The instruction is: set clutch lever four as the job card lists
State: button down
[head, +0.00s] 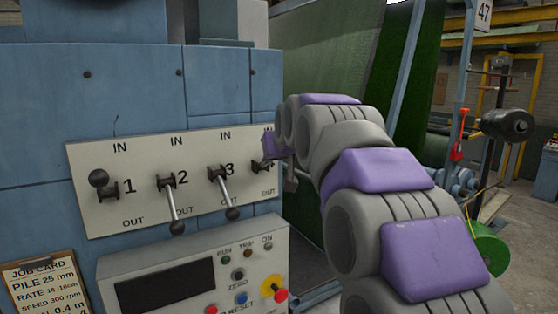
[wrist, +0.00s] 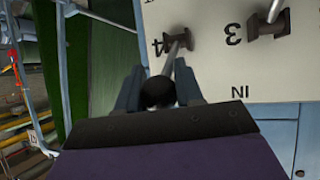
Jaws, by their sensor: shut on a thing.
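A pale lever plate (head: 150,160) on the blue machine carries levers numbered one to four between IN and OUT marks. Clutch lever four (wrist: 175,60) runs from its pivot to a black knob (wrist: 158,93) in the wrist view. My gripper (wrist: 160,88) is shut around that knob. In the head view my arm hides most of lever four. Levers two (head: 171,205) and three (head: 227,195) hang toward OUT. Lever one's knob (head: 99,178) sits higher, near its pivot. The job card (head: 40,285) shows pile, rate and speed; its lower lines are cut off.
A control box (head: 200,270) with a dark screen, buttons and a red-and-yellow switch (head: 273,289) juts out below the levers. Green turf (head: 400,75) hangs behind my arm. A green reel (head: 487,250) and a black roller (head: 507,124) stand at right.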

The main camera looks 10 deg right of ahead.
jog(key=shift+r, duration=0.2)
jog(key=c, duration=1.2)
grip_release()
jog(key=o, duration=0.4)
jog(key=shift+w+f, duration=0.15)
jog(key=shift+w, duration=0.05)
jog(key=shift+o, duration=0.2)
jog(key=shift+s, duration=0.1)
jog(key=shift+s, duration=0.1)
jog(key=b+v, duration=0.2)
jog(key=v, duration=1.5)
jog(key=shift+b, duration=0.3)
